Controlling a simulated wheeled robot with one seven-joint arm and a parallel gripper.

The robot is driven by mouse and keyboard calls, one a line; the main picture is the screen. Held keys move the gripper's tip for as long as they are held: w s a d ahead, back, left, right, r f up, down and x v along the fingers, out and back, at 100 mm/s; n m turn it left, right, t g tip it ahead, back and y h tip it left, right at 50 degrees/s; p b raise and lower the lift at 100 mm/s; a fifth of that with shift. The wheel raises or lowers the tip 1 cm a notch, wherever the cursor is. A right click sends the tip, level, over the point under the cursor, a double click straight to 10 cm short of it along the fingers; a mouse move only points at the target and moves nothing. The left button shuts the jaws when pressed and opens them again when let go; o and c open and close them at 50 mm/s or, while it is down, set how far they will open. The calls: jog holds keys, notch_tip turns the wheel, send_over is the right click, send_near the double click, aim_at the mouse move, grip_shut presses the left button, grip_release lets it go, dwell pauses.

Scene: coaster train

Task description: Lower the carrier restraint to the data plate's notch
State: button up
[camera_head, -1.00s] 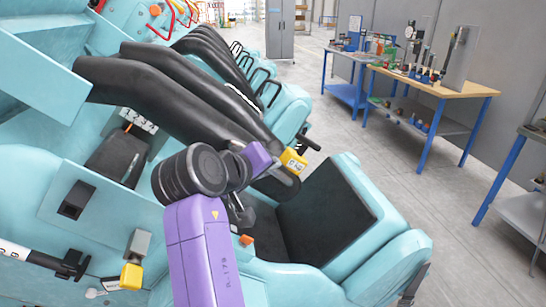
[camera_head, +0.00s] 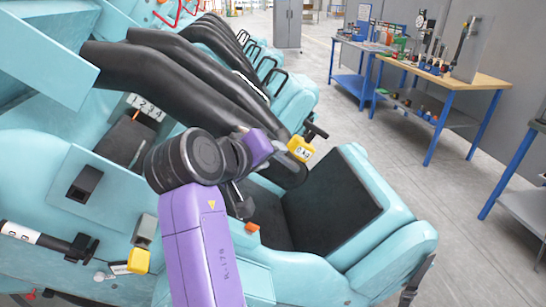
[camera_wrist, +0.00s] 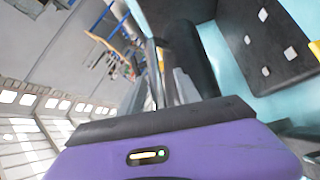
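The carrier restraint (camera_head: 225,92) is a thick black padded bar, sloping down to the right over the near light-blue seat (camera_head: 345,215). A yellow tag (camera_head: 301,149) is at its lower end. A small white plate numbered 1 to 4 (camera_head: 146,106), with an orange mark beside it, is on the left; I cannot tell its notch or whether it is the data plate. My purple gripper is at the restraint's lower end, its fingers mostly hidden in the head view. In the wrist view its grey fingers (camera_wrist: 165,85) are beside a black padded bar (camera_wrist: 190,55); their grip is unclear.
More black restraints and seats run back in a row. A yellow padlock (camera_head: 138,261) hangs at lower left near a black-and-white cylinder (camera_head: 35,235). Workbenches (camera_head: 445,80) stand at right; open floor (camera_head: 400,150) lies between.

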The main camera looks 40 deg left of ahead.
jog(key=v, duration=0.5)
jog(key=shift+s+d+r+b, duration=0.1)
jog(key=shift+s+d+b, duration=0.05)
jog(key=shift+s+b, duration=0.2)
